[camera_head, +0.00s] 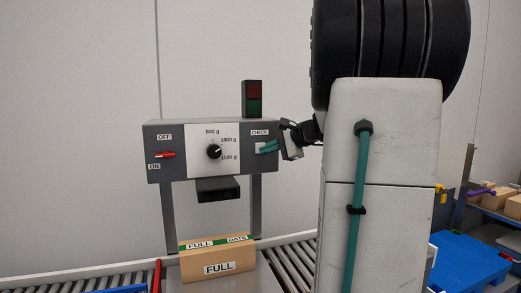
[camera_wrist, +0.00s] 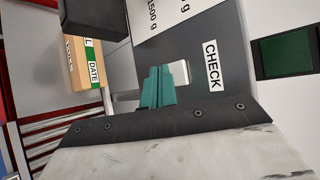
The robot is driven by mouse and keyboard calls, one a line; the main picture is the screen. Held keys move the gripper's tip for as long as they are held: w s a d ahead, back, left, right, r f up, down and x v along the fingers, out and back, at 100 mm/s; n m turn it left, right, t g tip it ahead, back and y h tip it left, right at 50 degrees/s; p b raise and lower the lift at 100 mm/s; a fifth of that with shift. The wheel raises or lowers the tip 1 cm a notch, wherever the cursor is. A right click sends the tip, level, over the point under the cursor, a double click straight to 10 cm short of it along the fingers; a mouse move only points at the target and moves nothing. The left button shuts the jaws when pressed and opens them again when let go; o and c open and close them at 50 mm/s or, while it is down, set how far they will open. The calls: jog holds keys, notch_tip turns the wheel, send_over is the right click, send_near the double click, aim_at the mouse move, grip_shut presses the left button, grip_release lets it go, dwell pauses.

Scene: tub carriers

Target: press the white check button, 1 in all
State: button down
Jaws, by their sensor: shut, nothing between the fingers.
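The white check button (camera_head: 258,146) sits under the CHECK label at the right end of a grey control panel (camera_head: 175,140). In the wrist view the white button (camera_wrist: 181,70) shows beside and behind my fingertips, partly hidden by them. My gripper (camera_head: 265,148) is shut and empty, its teal fingers pointing at the panel from the right. In the wrist view the fingers of my gripper (camera_wrist: 158,85) are together, right at the button. I cannot tell whether they touch it.
The panel has a red OFF/ON switch (camera_head: 166,154) and a black dial (camera_head: 214,151). A red and green lamp (camera_head: 252,98) stands on top, looking unlit. A blue tub (camera_head: 468,262) is at right.

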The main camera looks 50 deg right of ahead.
jog(key=shift+w, duration=0.1)
dwell(0.6)
jog(key=shift+w+d, duration=0.2)
jog(key=shift+w, duration=0.05)
jog(key=shift+w+d, duration=0.25)
jog(key=shift+w, duration=0.15)
dwell(0.7)
jog(key=shift+s+a, duration=0.1)
jog(key=shift+s, duration=0.1)
jog(key=shift+s+a, duration=0.35)
jog(key=shift+s, duration=0.25)
jog(key=s+a, duration=0.1)
jog(key=s, duration=0.1)
jog(key=s+a, duration=0.1)
jog(key=s, duration=0.1)
jog(key=shift+s+a, duration=0.1)
jog(key=shift+a, duration=0.25)
dwell(0.9)
